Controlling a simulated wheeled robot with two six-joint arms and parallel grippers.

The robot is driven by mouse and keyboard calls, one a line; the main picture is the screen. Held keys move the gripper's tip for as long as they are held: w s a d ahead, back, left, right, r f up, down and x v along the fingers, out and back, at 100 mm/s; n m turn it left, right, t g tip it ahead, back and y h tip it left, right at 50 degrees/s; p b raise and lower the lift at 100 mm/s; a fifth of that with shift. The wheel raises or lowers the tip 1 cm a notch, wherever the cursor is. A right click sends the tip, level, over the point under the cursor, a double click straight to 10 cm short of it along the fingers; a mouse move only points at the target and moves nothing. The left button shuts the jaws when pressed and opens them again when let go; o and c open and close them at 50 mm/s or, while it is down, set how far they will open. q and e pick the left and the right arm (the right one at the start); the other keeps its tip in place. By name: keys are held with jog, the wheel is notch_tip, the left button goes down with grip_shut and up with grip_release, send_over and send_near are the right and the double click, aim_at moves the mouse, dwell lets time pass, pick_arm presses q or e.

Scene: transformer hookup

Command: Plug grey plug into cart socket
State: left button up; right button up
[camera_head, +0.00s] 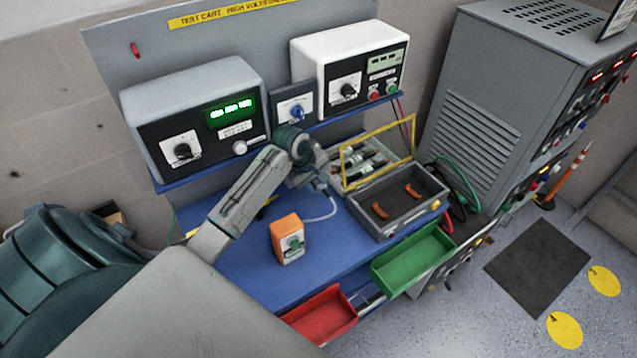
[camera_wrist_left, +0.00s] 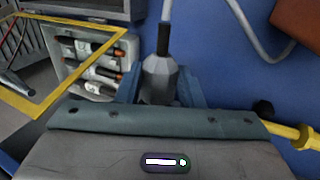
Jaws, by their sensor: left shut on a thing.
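My left gripper (camera_head: 316,181) is over the blue cart top (camera_head: 240,262), in front of the small panel with a blue knob. In the left wrist view the grey plug (camera_wrist_left: 159,76) sits between the two blue-grey fingers, which are shut on it. A pale cable (camera_head: 326,214) leaves the plug and curves down over the cart top; it also shows in the left wrist view (camera_wrist_left: 245,30). In the head view the plug is mostly hidden by the gripper. I cannot make out the cart socket for certain. My right gripper is not in view.
An orange box (camera_head: 285,228) stands on the cart top. Grey (camera_head: 190,90) and white (camera_head: 335,48) instruments stand on the shelf behind.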

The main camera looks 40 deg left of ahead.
pick_arm(q)
jog(key=shift+w+a, duration=0.3)
jog(key=shift+a, duration=0.4)
jog(key=o, duration=1.3)
jog(key=shift+c, duration=0.2)
jog(key=v, duration=0.7)
